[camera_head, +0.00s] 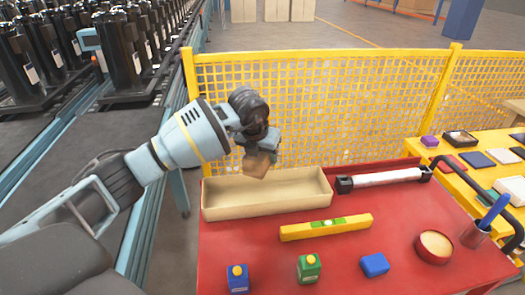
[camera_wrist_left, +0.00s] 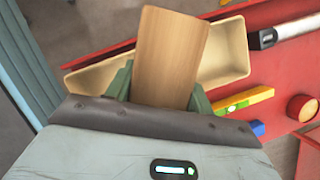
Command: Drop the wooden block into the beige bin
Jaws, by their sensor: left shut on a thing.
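The wooden block (camera_head: 257,164) is held in my left gripper (camera_head: 262,150), tilted, above the beige bin. In the left wrist view the block (camera_wrist_left: 172,55) stands out large between the green fingers. The beige bin (camera_head: 270,207) is a long, shallow, open box on the red table; its visible inside looks empty. In the left wrist view the bin (camera_wrist_left: 231,55) shows behind the block on both sides, and the block hides its middle. My right gripper is not in view.
On the red table (camera_head: 335,262) are a yellow level (camera_head: 326,227), a white roll (camera_head: 388,177), a blue item (camera_head: 374,265), a green item (camera_head: 309,268), a round container (camera_head: 434,246) and a pen cup (camera_head: 474,234). A yellow mesh fence (camera_head: 340,110) stands behind.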

